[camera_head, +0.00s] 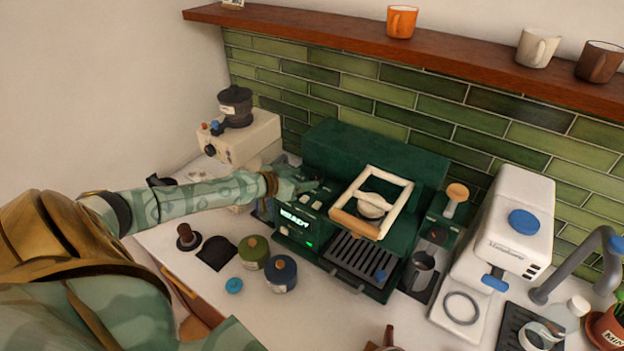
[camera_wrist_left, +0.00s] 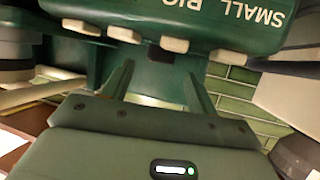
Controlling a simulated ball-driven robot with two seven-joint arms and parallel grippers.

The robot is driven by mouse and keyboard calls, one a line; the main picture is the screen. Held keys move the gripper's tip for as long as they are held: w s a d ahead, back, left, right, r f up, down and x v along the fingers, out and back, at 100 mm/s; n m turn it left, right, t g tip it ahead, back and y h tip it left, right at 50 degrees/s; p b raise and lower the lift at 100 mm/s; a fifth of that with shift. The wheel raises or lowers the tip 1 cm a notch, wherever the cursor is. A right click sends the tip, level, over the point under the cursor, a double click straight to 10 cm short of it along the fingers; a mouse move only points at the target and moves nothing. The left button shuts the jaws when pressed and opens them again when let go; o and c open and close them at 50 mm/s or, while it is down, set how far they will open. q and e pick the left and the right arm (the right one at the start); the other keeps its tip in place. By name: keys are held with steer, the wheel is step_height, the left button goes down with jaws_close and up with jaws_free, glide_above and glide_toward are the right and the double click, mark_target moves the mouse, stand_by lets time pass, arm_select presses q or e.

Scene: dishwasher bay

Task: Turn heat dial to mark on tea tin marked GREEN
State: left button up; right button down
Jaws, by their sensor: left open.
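The green machine (camera_head: 335,150) stands against the tiled wall, with a lit READY panel (camera_head: 296,219) at its left front. My left gripper (camera_head: 306,186) is at the machine's upper left, by its pale buttons. In the left wrist view, my left gripper (camera_wrist_left: 160,75) is open, its fingers spread before dark green machine parts below a row of white buttons (camera_wrist_left: 125,34). I cannot make out the heat dial or its marks. A green-lidded tin (camera_head: 254,251) and a blue-lidded tin (camera_head: 281,272) stand on the counter; their labels are too small to read. My right gripper is not in view.
A cream grinder (camera_head: 243,134) stands behind my left arm. A small blue disc (camera_head: 234,286) lies before the tins.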

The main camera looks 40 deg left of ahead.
mark_target(312, 176)
arm_select(q)
steer(key=b+x, duration=0.1)
steer(key=x, duration=0.3)
steer(key=shift+w+d+f, duration=0.1)
steer(key=shift+w+f, duration=0.05)
steer(key=shift+w, duration=0.1)
steer(key=c, duration=1)
steer(key=h+b, duration=0.1)
steer(key=b, duration=0.3)
steer(key=m+h+b, duration=0.1)
steer(key=b, duration=0.4)
steer(key=m+b, duration=0.1)
steer(key=b, duration=0.3)
steer(key=shift+a+f+g+h, duration=0.3)
steer(key=shift+f+h, duration=0.05)
steer(key=shift+h, duration=0.05)
steer(key=shift+r+m+b, duration=0.25)
steer(key=shift+m+b, duration=0.15)
steer(key=shift+b, duration=0.4)
steer(key=shift+r, duration=0.15)
